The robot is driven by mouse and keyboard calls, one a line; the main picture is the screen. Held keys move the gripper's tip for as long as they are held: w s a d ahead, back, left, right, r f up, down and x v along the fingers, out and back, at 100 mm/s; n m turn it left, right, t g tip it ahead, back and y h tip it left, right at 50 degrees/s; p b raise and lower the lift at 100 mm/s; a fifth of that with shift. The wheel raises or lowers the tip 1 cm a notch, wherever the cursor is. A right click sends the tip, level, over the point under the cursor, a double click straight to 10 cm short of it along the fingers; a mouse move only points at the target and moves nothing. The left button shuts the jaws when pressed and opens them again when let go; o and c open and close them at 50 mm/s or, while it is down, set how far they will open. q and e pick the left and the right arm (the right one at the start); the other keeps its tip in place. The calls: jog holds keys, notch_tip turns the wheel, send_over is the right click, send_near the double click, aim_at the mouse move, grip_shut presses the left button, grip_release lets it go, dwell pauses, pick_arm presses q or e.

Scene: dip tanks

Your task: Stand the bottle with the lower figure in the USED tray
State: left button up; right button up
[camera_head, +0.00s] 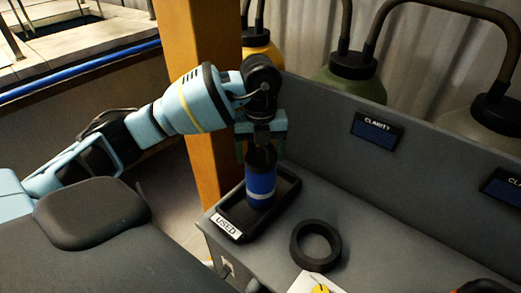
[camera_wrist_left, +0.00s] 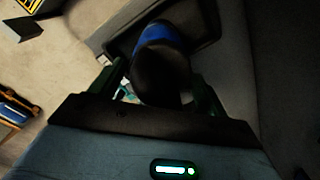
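A blue bottle (camera_head: 261,186) with a black top and a pale band stands upright in the black USED tray (camera_head: 238,220). No figure on it is readable. My left gripper (camera_head: 261,152) is above the tray, with its fingers down on both sides of the bottle's black top. In the left wrist view the bottle (camera_wrist_left: 160,70) is between the two fingers (camera_wrist_left: 160,80). A gap shows at the left finger, so the gripper looks open. The tray (camera_wrist_left: 205,45) lies behind the bottle there. My right gripper is not in view.
A black ring (camera_head: 315,245) lies on the grey bench right of the tray. A white tag with a yellow piece (camera_head: 320,288) is at the front edge. A grey back panel with a CLARITY sign (camera_head: 377,130) rises behind. An orange post (camera_head: 200,120) stands left of the tray.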

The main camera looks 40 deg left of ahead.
pick_arm(q)
jog(key=shift+o, duration=1.4)
jog(key=shift+r, duration=0.1)
notch_tip(320, 180, up, 7)
jog(key=shift+f, duration=0.15)
notch_tip(320, 180, up, 6)
jog(key=shift+f+p, duration=0.25)
jog(key=shift+p, duration=0.7)
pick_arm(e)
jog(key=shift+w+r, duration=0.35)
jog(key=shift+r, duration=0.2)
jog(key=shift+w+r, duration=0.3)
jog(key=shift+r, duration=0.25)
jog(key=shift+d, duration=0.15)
